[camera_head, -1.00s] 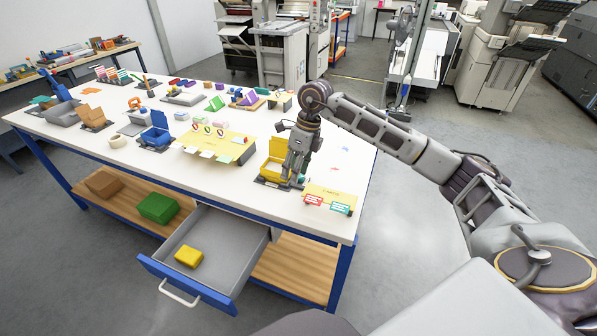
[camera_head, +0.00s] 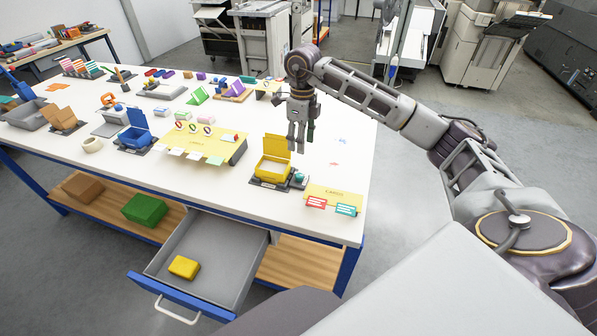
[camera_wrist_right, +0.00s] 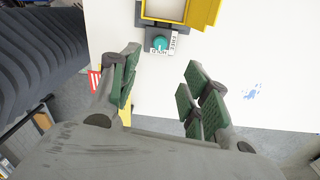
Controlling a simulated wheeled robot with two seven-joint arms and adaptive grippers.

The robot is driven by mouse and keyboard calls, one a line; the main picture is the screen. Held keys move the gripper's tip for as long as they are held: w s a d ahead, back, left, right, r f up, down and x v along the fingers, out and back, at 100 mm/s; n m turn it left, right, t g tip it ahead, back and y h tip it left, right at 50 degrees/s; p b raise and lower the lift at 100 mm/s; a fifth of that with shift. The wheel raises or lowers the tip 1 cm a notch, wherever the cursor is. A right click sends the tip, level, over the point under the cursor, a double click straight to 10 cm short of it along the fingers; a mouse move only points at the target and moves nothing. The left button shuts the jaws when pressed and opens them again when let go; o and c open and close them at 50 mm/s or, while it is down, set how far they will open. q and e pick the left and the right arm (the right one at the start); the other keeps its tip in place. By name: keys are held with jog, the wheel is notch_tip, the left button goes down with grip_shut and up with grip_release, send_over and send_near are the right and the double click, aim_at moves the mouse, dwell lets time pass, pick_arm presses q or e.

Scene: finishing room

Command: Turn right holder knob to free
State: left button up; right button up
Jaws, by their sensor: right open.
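The yellow right holder (camera_head: 273,168) stands on a dark base near the table's right end, with its lid up. Its teal knob (camera_head: 299,178) sits at the base's right corner. In the wrist view the knob (camera_wrist_right: 160,44) is beside white labels reading HOLD and FREE; its pointer is too small to read surely. My right gripper (camera_head: 301,138) hangs above the table, behind and above the knob, apart from it. In the wrist view its green-padded fingers (camera_wrist_right: 162,70) are spread and empty, with the knob beyond their tips. My left gripper is out of view.
A yellow card board (camera_head: 333,193) with red and teal cards lies right of the holder. A larger yellow board (camera_head: 205,143) and a blue holder (camera_head: 135,132) stand to the left. An open drawer (camera_head: 220,262) juts out below. White tabletop right of the gripper is mostly clear.

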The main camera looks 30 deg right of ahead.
aim_at(300, 175)
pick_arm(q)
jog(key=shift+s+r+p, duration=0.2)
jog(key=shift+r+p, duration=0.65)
pick_arm(e)
jog(key=f, duration=1.4)
jog(key=shift+s+a, duration=0.1)
jog(key=shift+a, duration=0.15)
jog(key=c, duration=1)
jog(key=shift+n+b, duration=0.8)
jog(key=shift+c, duration=0.2)
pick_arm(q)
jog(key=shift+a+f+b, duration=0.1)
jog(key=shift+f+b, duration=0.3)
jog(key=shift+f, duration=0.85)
pick_arm(e)
jog(key=shift+n, duration=0.6)
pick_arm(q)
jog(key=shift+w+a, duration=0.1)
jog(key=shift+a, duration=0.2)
